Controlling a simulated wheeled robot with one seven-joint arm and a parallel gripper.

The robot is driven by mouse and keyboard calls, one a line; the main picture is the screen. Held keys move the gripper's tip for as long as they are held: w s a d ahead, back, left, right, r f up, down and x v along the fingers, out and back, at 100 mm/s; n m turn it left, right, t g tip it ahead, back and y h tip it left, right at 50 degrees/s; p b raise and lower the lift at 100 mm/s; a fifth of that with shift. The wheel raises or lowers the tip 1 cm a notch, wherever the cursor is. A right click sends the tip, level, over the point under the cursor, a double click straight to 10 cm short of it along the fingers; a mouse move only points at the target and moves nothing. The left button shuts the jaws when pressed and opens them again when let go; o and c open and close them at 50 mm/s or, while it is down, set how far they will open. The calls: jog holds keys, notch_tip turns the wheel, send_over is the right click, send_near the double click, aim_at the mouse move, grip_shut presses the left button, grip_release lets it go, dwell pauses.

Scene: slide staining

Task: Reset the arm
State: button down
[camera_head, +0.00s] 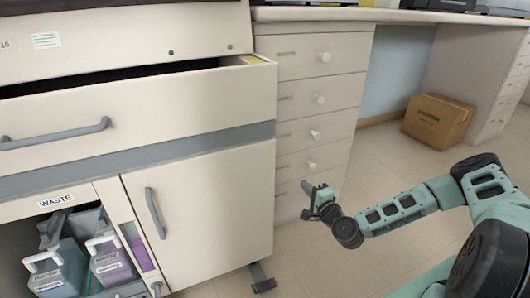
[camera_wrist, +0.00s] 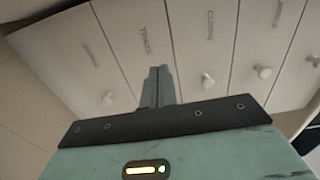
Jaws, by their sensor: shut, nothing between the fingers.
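My gripper (camera_head: 306,200) is at the end of my teal arm, low in front of the white drawer stack, right of the waste cabinet. In the wrist view my gripper (camera_wrist: 157,72) shows its two grey fingers pressed together with nothing between them. Behind the fingers are the drawer fronts (camera_wrist: 205,40) with round white knobs. I cannot tell the exact gap between the fingertips and the drawers, and no contact is visible.
A wide drawer (camera_head: 140,110) on the left stands pulled open. Below it, an open compartment holds waste containers (camera_head: 58,268); the cabinet door (camera_head: 200,215) beside it is shut. A cardboard box (camera_head: 437,121) sits on the floor at the back right. Floor (camera_head: 350,270) below my arm is clear.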

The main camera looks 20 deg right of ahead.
jog(key=shift+a, duration=0.1)
jog(key=s+a+n+g+y, duration=0.4)
jog(key=s+a+n+g, duration=0.2)
jog(key=n+g, duration=0.55)
jog(key=s+r+n+g+h, duration=0.2)
jog(key=s+r+n+h, duration=0.1)
jog(key=s+r, duration=0.55)
jog(key=s+r+n+g+h, duration=0.25)
jog(key=s+r, duration=0.35)
jog(key=r, duration=0.6)
jog(key=s+a+r+n+g+p, duration=0.1)
jog(key=s+a+r+n, duration=0.1)
jog(key=s+a+n, duration=0.3)
jog(key=s+a+r+y+p, duration=0.1)
jog(key=s+a+r, duration=0.1)
jog(key=s+a, duration=0.35)
jog(key=s+a+r+n+g+p, duration=0.1)
jog(key=s+a+r+n, duration=0.15)
jog(key=a, duration=0.55)
notch_tip(320, 180, up, 37)
jog(key=p, duration=3.8)
jog(key=shift+s+r, duration=0.15)
jog(key=shift+s, duration=0.3)
